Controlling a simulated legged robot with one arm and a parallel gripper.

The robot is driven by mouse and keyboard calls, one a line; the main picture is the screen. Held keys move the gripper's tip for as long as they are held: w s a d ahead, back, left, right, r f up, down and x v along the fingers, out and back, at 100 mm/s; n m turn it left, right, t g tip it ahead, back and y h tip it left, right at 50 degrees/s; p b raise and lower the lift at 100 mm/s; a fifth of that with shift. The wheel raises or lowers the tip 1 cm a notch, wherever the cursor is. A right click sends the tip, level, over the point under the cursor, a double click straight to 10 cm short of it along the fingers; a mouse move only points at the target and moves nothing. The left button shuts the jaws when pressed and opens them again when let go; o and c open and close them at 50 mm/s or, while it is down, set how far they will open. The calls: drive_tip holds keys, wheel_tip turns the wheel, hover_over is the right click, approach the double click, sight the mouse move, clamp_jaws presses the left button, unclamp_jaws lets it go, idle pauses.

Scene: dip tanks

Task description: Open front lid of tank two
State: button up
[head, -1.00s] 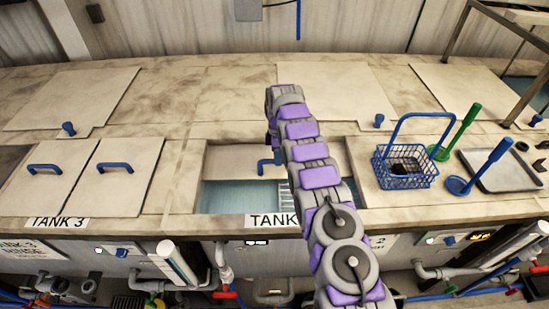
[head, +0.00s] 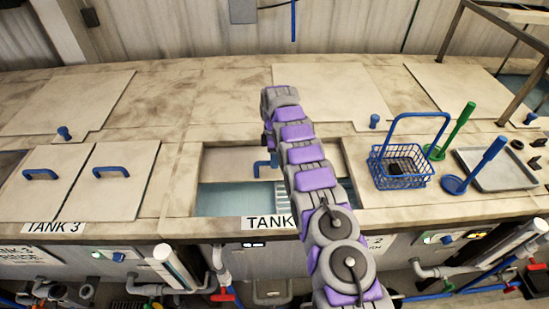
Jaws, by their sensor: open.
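The front opening of tank two shows behind the "TANK" label (head: 268,222), with pale blue liquid (head: 223,198) in its nearer half. A pale lid panel (head: 228,164) spans the farther half of the opening. A blue handle (head: 263,163) shows on this panel, partly behind my arm. My arm reaches up across the opening and hides its middle and much of its right part. My gripper's jaws are not visible, hidden behind the arm, so contact with the handle cannot be told.
Two closed lids (head: 117,185) with blue handles lie left at tank 3. A blue wire basket (head: 402,168), a green-handled tool (head: 455,130), a blue tool (head: 475,167) and a metal tray (head: 507,172) stand right. A flat rear cover (head: 335,92) lies behind. Pipes run below the front edge.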

wheel_tip(320, 180, up, 3)
drive_tip(key=shift+w+r+p, duration=0.15)
drive_tip(key=shift+r+p, duration=0.05)
drive_tip(key=shift+p, duration=0.8)
drive_tip(key=shift+s+f+b, duration=0.2)
drive_tip(key=shift+s+b, duration=0.05)
drive_tip(key=shift+b, duration=0.9)
drive_tip(key=s+b, duration=0.1)
drive_tip(key=b, duration=0.2)
drive_tip(key=shift+b, duration=0.3)
drive_tip(key=s+d+r+b, duration=0.1)
drive_tip(key=s+b, duration=0.8)
drive_tip(key=s, duration=0.5)
drive_tip(key=shift+s+d+r, duration=0.3)
drive_tip(key=shift+d+r, duration=0.05)
drive_tip(key=shift+d, duration=0.05)
